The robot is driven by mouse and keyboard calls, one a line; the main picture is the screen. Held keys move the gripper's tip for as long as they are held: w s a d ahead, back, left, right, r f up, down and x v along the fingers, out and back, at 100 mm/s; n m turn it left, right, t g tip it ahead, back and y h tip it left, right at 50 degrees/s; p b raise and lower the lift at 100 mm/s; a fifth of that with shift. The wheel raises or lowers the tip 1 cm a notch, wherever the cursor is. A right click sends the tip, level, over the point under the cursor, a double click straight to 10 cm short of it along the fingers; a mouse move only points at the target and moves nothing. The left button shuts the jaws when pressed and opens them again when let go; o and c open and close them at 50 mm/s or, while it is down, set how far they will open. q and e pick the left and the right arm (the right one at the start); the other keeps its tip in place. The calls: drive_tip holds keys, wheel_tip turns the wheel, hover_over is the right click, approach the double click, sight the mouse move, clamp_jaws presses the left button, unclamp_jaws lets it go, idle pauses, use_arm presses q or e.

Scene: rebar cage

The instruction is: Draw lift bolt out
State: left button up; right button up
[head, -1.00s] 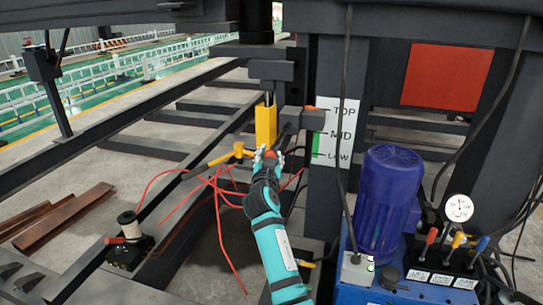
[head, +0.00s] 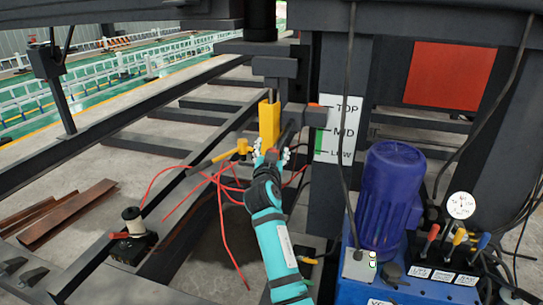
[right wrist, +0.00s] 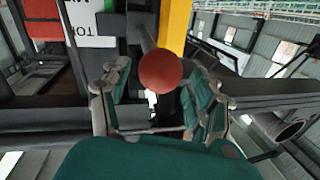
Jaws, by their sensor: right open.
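A red ball knob (right wrist: 167,70) sits on the end of a grey bar (right wrist: 148,30) in the right wrist view; I take it to be the lift bolt's handle. The knob shows small in the head view (head: 274,152), in front of the yellow upright (head: 268,124). My right gripper (head: 272,155) is open, with its fingers on either side of the knob. In the right wrist view the fingers (right wrist: 160,82) stand apart around it, with no clear grip on it. My left gripper is out of view.
A yellow-headed handle (head: 242,147) and loose red cables (head: 222,210) lie left of my right arm. A TOP/MID/LOW plate (head: 338,130) is on the dark post. A blue motor (head: 390,200) and levers (head: 445,240) stand at right.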

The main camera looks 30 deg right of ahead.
wheel_tip(320, 180, up, 9)
drive_tip(key=shift+f, duration=0.15)
drive_tip(key=shift+f, duration=0.1)
idle(0.4)
